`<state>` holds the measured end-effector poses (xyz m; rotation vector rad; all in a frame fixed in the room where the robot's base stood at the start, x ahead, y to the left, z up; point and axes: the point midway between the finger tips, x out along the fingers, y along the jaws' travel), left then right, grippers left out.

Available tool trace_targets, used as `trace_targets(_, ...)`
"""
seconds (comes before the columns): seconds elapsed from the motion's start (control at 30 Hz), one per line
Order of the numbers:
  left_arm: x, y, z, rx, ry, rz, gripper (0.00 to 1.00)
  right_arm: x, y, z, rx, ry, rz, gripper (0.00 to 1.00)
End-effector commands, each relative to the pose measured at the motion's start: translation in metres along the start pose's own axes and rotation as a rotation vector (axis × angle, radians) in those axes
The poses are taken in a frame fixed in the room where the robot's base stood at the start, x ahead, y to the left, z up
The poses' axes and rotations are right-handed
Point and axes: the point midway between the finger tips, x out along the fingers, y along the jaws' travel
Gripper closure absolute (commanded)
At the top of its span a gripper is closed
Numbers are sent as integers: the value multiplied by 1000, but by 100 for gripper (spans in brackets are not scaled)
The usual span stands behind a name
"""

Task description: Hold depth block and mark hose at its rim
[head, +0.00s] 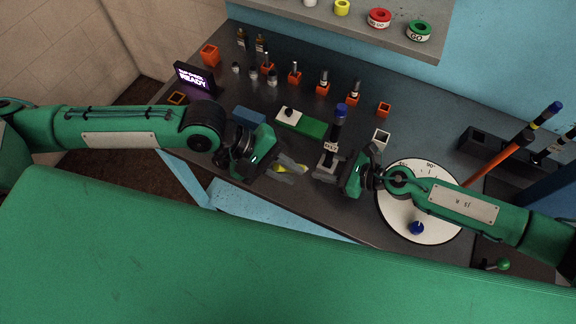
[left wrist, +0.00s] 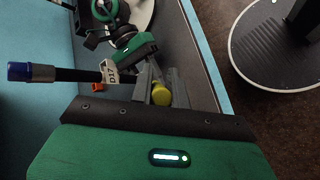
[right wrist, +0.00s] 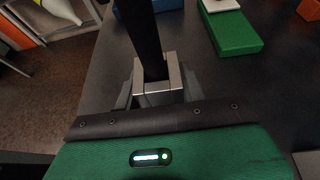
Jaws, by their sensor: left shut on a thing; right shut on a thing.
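The black hose with a blue end (head: 338,128) stands upright in front of my right gripper in the head view. Its lower end sits in the grey depth block (right wrist: 158,90), whose rim surrounds it in the right wrist view. My right gripper (head: 334,170) is shut on the depth block. A pale tag with dark lettering (left wrist: 109,72) shows near the hose's lower end in the left wrist view. My left gripper (head: 292,170) is shut on a yellow marker (left wrist: 161,95). The marker is left of the block and apart from the hose; its tip is hard to make out.
A green block with a white part (head: 301,123) lies behind the grippers, beside a blue block (head: 249,116). Several orange holders stand at the back. A white dial plate (head: 435,226) lies under my right arm. A lit sign (head: 194,78) reads READY.

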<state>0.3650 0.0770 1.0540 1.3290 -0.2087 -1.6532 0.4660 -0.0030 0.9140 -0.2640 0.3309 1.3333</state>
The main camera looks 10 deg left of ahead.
Motion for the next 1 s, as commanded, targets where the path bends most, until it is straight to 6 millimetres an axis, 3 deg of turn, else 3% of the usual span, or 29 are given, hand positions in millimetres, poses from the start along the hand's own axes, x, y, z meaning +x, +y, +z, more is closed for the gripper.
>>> trace_targets(1.0,47,13,-28,0,0,-1,100,0,0,1,0,-1,-1,84)
